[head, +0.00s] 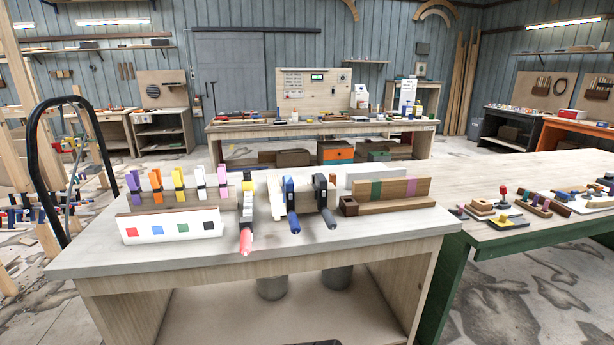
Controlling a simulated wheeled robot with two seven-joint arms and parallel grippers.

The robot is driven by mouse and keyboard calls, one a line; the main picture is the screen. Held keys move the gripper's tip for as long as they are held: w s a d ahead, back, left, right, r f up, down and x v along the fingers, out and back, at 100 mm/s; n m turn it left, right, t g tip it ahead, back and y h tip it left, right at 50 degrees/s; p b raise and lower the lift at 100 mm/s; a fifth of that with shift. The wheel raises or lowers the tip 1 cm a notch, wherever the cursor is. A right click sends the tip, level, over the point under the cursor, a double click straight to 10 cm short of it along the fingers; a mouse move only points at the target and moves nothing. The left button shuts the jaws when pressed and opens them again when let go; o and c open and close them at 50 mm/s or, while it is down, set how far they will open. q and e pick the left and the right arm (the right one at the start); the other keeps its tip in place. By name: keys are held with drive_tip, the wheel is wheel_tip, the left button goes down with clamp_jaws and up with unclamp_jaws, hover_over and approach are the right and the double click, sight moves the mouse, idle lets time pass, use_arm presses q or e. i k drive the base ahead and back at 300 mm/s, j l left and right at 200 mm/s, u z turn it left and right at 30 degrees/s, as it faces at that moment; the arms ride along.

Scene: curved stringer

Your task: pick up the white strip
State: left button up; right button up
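A plain white strip (368,177) stands on edge at the back right of the near workbench (160,258). It is partly hidden behind a wooden rack (395,207) that holds brown, green and purple strips (394,190). A white panel (171,226) with red, blue, green and dark squares leans at the front left of the same bench. Neither of my grippers shows in the head view.
Coloured spring clamps (178,180) sit on a rail behind the panel. Red-handled (246,238), blue-handled (291,205) and black (322,200) clamps stand mid-bench. The bench's front edge is mostly clear. A green-framed table (480,240) with small parts stands right.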

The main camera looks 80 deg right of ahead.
sight(350, 177)
drive_tip(key=z, duration=3.3)
